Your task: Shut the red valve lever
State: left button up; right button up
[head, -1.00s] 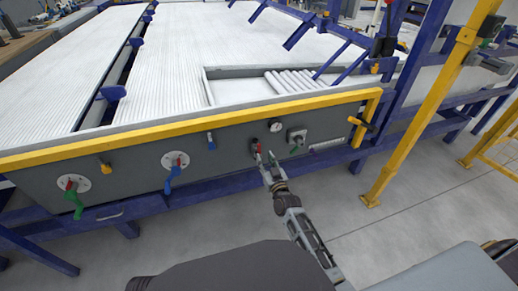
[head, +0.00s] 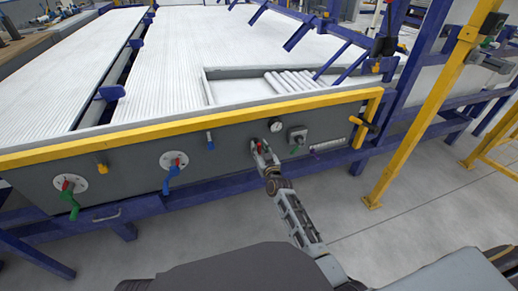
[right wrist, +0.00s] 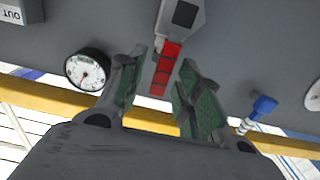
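The red valve lever (right wrist: 165,68) is a short red handle on a grey mount on the dark front panel. In the right wrist view it sits between the two green-padded fingers of my right gripper (right wrist: 161,66). The fingers are spread, one on each side, and a gap shows beside the lever. In the head view the lever (head: 258,147) is small and partly covered by my right gripper (head: 264,153), which is up at the panel. My left gripper is not in view.
A round white gauge (head: 276,126) and a switch box (head: 297,135) sit right of the lever. A small blue handle (head: 210,140) and blue (head: 171,178) and green (head: 70,200) levers are to the left. A yellow rail (head: 160,131) runs above the panel. The floor in front is clear.

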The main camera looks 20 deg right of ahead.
jog(key=shift+w, duration=0.45)
grip_shut()
